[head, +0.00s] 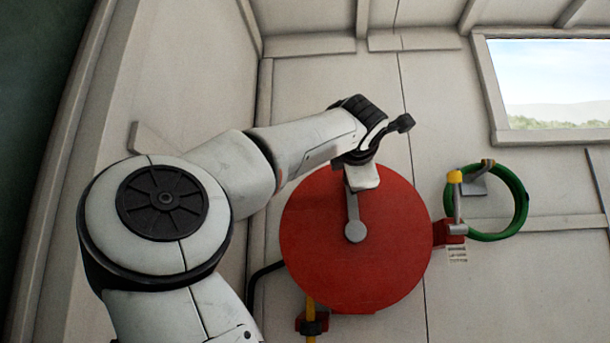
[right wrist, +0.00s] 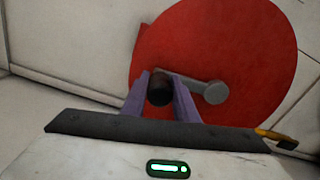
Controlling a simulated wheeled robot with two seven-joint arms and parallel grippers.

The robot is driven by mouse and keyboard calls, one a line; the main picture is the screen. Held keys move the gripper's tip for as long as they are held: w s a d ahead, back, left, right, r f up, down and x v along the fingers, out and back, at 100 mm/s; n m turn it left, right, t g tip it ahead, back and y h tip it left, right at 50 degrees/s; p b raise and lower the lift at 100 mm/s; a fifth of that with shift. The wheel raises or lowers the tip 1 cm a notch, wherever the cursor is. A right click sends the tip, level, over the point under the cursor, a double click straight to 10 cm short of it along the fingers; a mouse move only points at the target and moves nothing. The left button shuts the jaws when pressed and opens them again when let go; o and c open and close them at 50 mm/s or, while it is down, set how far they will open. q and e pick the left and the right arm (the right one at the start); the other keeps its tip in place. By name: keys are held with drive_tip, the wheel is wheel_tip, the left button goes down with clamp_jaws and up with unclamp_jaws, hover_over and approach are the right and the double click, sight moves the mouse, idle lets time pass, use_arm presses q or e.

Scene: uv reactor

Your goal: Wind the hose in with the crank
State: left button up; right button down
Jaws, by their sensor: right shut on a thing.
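A large red reel (head: 330,250) stands against the wall in the head view, and its face also shows in the right wrist view (right wrist: 230,45). Its crank (head: 354,212) has a grey arm pointing up from the hub. In the right wrist view the crank arm (right wrist: 210,91) runs right from a dark handle (right wrist: 160,88). My right gripper (right wrist: 158,95) is shut on this handle, with a purple finger on each side. In the head view that gripper (head: 360,178) is at the crank's top end, its fingers mostly hidden. A yellow hose (head: 311,308) hangs below the reel at lower left. My left gripper is out of view.
A green hose ring (head: 522,210) hangs on a wall bracket to the right, beside a yellow-topped pipe fitting (head: 455,185). A black pipe (head: 262,272) runs to the reel's left. A window (head: 550,85) is at upper right. Panelled walls close in the corner.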

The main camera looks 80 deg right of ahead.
drive_tip(key=shift+s+r+m, duration=0.1)
drive_tip(key=shift+s+m, duration=0.3)
drive_tip(key=shift+s, duration=0.1)
drive_tip(key=c, duration=1.6)
unclamp_jaws()
drive_tip(key=shift+s, duration=0.1)
drive_tip(key=shift+o, duration=1)
drive_tip(key=shift+s, duration=0.1)
drive_tip(key=shift+w, duration=0.25)
drive_tip(key=a+b, duration=0.1)
drive_tip(key=a, duration=0.9)
drive_tip(key=shift+s+a+b, duration=0.2)
drive_tip(key=shift+s+b, duration=0.1)
drive_tip(key=shift+s, duration=0.1)
